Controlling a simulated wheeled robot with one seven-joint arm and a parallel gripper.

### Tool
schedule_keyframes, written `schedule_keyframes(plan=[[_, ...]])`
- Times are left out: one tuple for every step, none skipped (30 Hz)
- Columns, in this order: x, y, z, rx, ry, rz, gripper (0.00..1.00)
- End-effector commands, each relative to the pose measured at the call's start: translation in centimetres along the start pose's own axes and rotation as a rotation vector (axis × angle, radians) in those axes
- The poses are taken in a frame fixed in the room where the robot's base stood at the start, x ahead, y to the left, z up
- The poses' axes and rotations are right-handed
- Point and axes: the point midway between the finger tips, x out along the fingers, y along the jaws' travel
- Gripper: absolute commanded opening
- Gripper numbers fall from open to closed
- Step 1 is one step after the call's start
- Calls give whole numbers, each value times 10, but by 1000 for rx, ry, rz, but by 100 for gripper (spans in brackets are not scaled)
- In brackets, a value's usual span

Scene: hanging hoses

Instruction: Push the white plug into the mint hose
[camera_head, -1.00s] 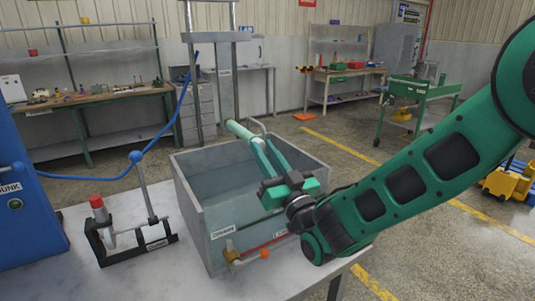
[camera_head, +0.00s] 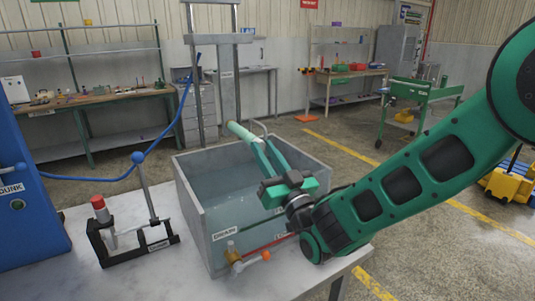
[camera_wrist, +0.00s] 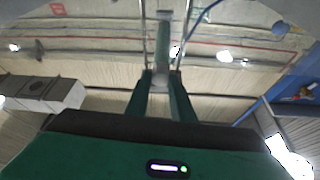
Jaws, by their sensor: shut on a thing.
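The mint hose (camera_head: 240,131) slopes down from the upright frame at the back of the water tank towards my gripper (camera_head: 260,143). In the wrist view the hose (camera_wrist: 163,45) runs straight away from between my fingertips (camera_wrist: 159,80). A whitish piece (camera_wrist: 158,84), which looks like the white plug, sits between the two green fingers, in line with the hose. My gripper is shut on it, above the tank. The wrist view is dim, so how far the plug is inside the hose cannot be told.
The grey water tank (camera_head: 206,232) stands on a pale table (camera_head: 130,272). A tall metal frame (camera_head: 226,85) rises behind it. A black clamp stand (camera_head: 157,245) with a lever and a red-topped part (camera_head: 99,208) stands left of the tank, near a blue cabinet (camera_head: 30,215).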

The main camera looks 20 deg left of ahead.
Motion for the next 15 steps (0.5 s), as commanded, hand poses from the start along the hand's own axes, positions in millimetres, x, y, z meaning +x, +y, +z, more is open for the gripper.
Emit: schedule_keyframes(plan=[[2,0,1,1,-1,0,0],[2,0,1,1,-1,0,24],[2,0,1,1,-1,0,33],[2,0,1,1,-1,0,41],[2,0,1,1,-1,0,43],[2,0,1,1,-1,0,43],[2,0,1,1,-1,0,43],[2,0,1,1,-1,0,43],[2,0,1,1,-1,0,43],[2,0,1,1,-1,0,43],[1,0,1,1,-1,0,43],[1,0,1,1,-1,0,43],[1,0,1,1,-1,0,43],[0,0,1,0,-1,0,43],[-2,0,1,0,-2,0,43]])
